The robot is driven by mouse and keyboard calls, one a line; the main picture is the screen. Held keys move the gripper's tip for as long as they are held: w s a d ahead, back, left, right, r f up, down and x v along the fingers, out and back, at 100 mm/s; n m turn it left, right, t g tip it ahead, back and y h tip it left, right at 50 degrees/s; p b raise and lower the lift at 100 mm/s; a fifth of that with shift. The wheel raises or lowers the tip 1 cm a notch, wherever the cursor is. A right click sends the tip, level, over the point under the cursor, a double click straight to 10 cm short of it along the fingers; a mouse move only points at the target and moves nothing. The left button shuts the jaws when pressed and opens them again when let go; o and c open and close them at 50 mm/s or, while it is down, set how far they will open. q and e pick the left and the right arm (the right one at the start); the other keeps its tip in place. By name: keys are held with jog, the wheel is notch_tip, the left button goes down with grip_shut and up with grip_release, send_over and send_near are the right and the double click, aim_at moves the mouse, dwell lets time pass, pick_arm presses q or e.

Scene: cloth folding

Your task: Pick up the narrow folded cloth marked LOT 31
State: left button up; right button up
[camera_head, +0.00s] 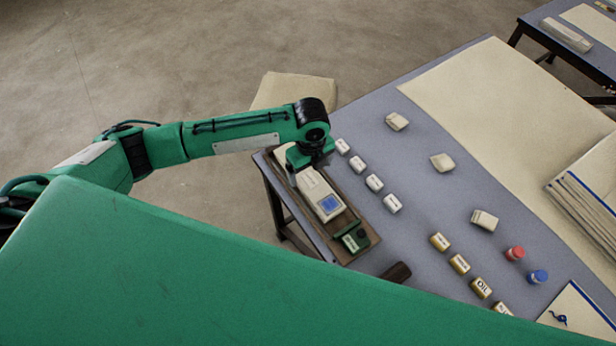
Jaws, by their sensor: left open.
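I cannot read LOT 31 on anything. A folded cream cloth (590,185) with several layered, blue-lined edges lies at the right edge of the table, cut off by the picture. A flat cream piece with a blue edge (580,318) and a small blue mark lies at the lower right, also cut off. My left gripper (299,160) is open above the table's left end, beside a white device, well left of both pieces. Its fingertips are small and partly hidden by the wrist. My right gripper is not in view.
A wide cream sheet (500,95) covers the table's far side. A white device with a blue screen (322,195) stands on a brown tray. Small labelled blocks, a red-capped jar (515,253) and a blue-capped jar (538,276) dot the grey table (425,235).

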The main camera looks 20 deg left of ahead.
aim_at(308, 176)
pick_arm(q)
jog(key=f, duration=0.4)
jog(key=shift+w+a, duration=0.1)
jog(key=shift+a, duration=0.3)
jog(key=c, duration=1.1)
jog(key=shift+r, duration=0.1)
jog(key=shift+c, duration=0.2)
